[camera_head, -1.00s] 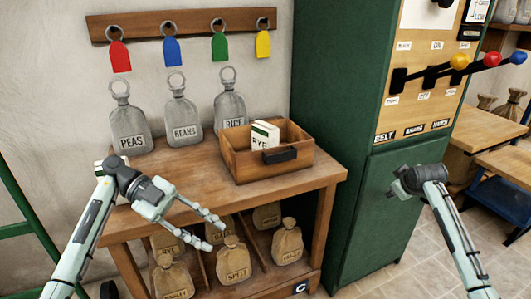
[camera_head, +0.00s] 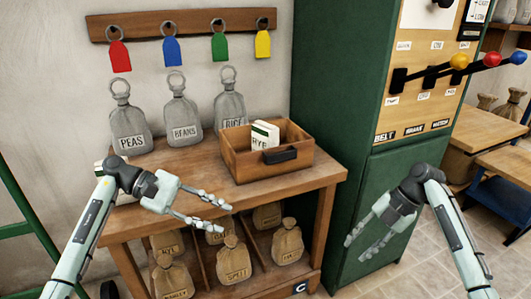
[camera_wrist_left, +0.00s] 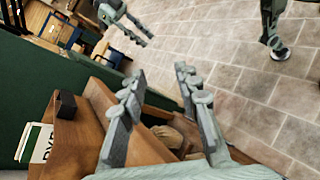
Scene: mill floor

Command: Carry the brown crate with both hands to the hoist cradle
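The brown crate (camera_head: 240,168) sits on the right part of the wooden bench top. It has a black handle (camera_head: 281,155) on its front side and a white-and-green RYE packet (camera_head: 264,137) inside. The crate also shows in the left wrist view (camera_wrist_left: 78,135). My left gripper (camera_head: 227,215) is open and empty, in front of the bench and below left of the crate, apart from it. My right gripper (camera_head: 356,245) looks open and empty, to the right of the bench in front of the green cabinet. I cannot make out a hoist cradle.
The bench (camera_head: 187,189) carries grey sacks labelled PEAS, BEANS and RICE along the wall; several tan sacks stand on its lower shelf. The green cabinet (camera_head: 345,130) with levers rises just right of the bench. Another wooden table (camera_head: 485,130) stands at far right. Tiled floor is clear at lower right.

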